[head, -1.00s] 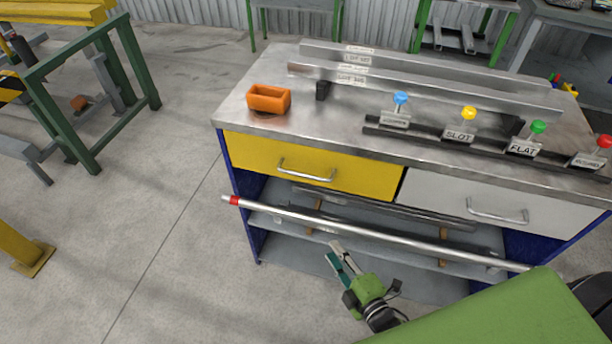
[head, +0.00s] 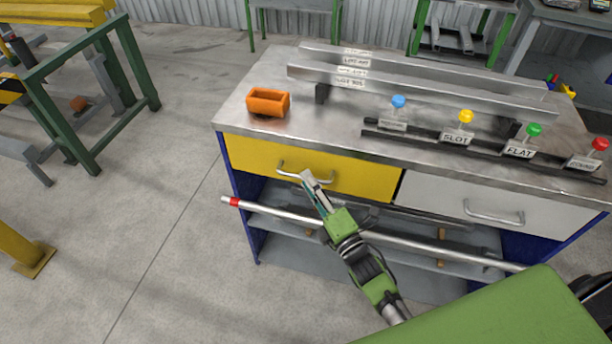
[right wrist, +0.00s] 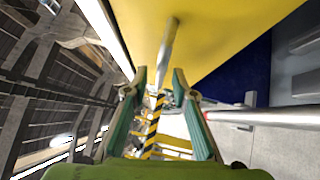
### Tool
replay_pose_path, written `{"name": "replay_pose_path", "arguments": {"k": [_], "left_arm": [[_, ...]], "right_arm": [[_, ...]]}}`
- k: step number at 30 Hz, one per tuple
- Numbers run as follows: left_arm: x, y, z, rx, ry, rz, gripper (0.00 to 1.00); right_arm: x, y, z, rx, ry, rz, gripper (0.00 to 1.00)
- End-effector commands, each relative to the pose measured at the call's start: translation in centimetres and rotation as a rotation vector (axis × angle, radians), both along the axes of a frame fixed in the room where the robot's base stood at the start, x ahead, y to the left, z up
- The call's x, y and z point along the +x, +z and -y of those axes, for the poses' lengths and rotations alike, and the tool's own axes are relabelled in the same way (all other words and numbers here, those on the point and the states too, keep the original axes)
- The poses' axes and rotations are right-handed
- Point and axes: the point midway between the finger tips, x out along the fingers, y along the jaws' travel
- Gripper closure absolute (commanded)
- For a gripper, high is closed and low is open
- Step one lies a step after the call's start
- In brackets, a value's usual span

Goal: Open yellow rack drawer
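The yellow drawer (head: 352,177) is shut in the left front of the rack, flush with its frame. Its metal bar handle (head: 290,168) runs across the front. My right gripper (head: 312,182) is at the handle's right part in the head view, overlapping it. In the right wrist view the gripper (right wrist: 160,80) has its two green fingers apart. The handle (right wrist: 168,45) lies between the fingertips in that picture, with a gap visible on each side; the yellow drawer face (right wrist: 220,35) is behind it. My left gripper is not in view.
A long metal bar with a red end (head: 234,202) sticks out past the rack below the drawer, behind my right arm. A white drawer (head: 440,193) is to the right. An orange bin (head: 268,102) and knobbed levers stand on top.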

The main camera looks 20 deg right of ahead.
Motion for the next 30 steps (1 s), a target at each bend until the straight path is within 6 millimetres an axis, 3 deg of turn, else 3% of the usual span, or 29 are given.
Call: {"name": "replay_pose_path", "arguments": {"k": [6, 15, 16, 18, 19, 30], "left_arm": [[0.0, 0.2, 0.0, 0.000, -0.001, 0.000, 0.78], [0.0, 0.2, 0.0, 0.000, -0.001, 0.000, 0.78], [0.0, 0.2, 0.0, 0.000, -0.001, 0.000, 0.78], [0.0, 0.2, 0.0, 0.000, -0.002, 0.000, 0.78], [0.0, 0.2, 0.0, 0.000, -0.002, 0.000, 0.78], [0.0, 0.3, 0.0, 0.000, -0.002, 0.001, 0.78]], "right_arm": [[2.0, 0.3, -0.4, 0.001, 0.000, -0.001, 0.75], [2.2, 0.2, -0.5, 0.001, 0.000, -0.001, 0.75], [2.2, 0.2, -0.5, 0.001, 0.000, -0.001, 0.78], [2.2, 0.2, -0.5, 0.001, 0.000, -0.001, 0.96], [2.2, 0.2, -0.4, 0.001, 0.000, -0.001, 1.00], [1.9, 0.2, -0.6, 0.001, 0.000, -0.003, 1.00]]}}
